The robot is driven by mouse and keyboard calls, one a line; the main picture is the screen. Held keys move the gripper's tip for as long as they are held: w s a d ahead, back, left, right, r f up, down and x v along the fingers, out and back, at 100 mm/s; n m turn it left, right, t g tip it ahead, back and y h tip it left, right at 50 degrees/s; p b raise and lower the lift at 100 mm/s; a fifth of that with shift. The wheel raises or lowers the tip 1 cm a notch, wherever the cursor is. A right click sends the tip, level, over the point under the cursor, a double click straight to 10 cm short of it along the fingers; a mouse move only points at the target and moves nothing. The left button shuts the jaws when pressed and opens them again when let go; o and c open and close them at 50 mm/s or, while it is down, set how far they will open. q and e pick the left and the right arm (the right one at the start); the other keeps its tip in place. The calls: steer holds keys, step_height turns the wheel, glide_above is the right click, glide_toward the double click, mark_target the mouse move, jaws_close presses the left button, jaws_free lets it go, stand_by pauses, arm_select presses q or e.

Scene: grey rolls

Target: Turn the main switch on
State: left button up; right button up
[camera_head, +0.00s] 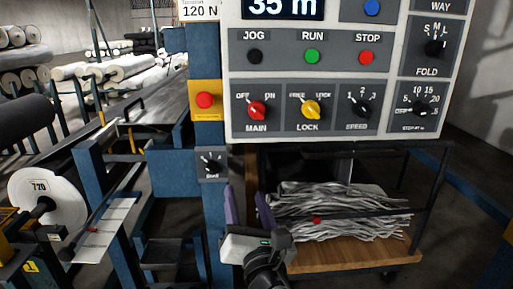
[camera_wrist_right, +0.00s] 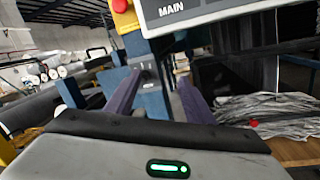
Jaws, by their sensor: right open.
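The main switch (camera_head: 257,109) is a red rotary knob on the light grey control panel (camera_head: 233,60), with OFF marked at its upper left and ON at its upper right. The knob is too small to tell its setting for certain. My right gripper (camera_head: 246,194) is open and empty below the panel, under the main switch and apart from it. In the right wrist view its two purple fingers (camera_wrist_right: 160,82) stand spread, with the panel's MAIN label (camera_wrist_right: 171,9) above them; the red knob is out of that view. My left gripper is not in view.
The yellow lock knob (camera_head: 310,109) is right of the main switch, with a black speed knob (camera_head: 359,107) beyond. A red button on a yellow box (camera_head: 205,101) is at the left. A cart with crumpled grey strips (camera_head: 335,210) stands below. Grey rolls (camera_head: 120,70) lie behind.

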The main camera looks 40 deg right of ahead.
mark_target(257, 116)
step_height(257, 116, up, 12)
steer(key=s+d+n+t+h, duration=0.1)
steer(key=s+d+n+h, duration=0.15)
steer(key=h, duration=0.25)
steer(key=x, duration=0.3)
steer(key=p+x, duration=0.1)
steer(key=x, duration=0.4)
steer(key=shift+w+a+f+p, duration=0.1)
steer(key=shift+w+p, duration=0.3)
steer(key=shift+w, duration=0.1)
steer(key=shift+w+d+y, duration=0.3)
steer(key=shift+w+d, duration=0.15)
steer(key=shift+w, duration=0.2)
steer(key=shift+t, duration=0.3)
steer(key=shift+c, duration=0.3)
steer(key=c, duration=1)
steer(key=shift+o, duration=0.2)
